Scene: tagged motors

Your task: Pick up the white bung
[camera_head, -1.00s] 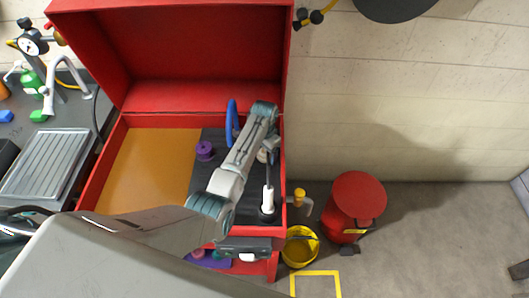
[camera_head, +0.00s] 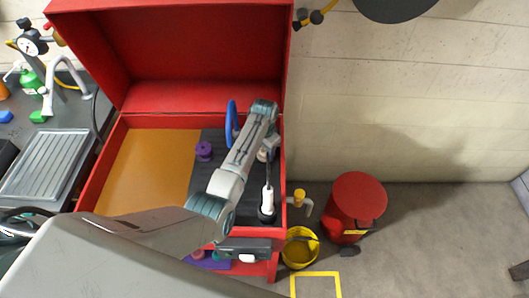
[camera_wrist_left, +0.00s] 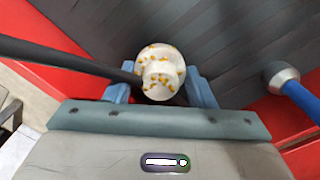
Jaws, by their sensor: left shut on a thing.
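The white bung (camera_wrist_left: 160,72) is a pale knob with yellow-orange specks in the left wrist view. It sits between the blue-grey fingers of my left gripper (camera_wrist_left: 160,82), which is shut on it. In the head view my left arm reaches over the dark right part of the red chest, and its gripper (camera_head: 268,146) is small and partly hidden by the arm. A pale bit of the bung (camera_head: 262,155) shows beside it. My right gripper is not in view.
The red chest (camera_head: 281,185) has an open lid behind. A purple spool (camera_head: 203,151), a blue ring (camera_head: 231,122) and a white-handled black rod (camera_head: 267,200) are around the arm. A black bar and a blue handle (camera_wrist_left: 302,98) flank the bung. Orange floor (camera_head: 150,165) is clear.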

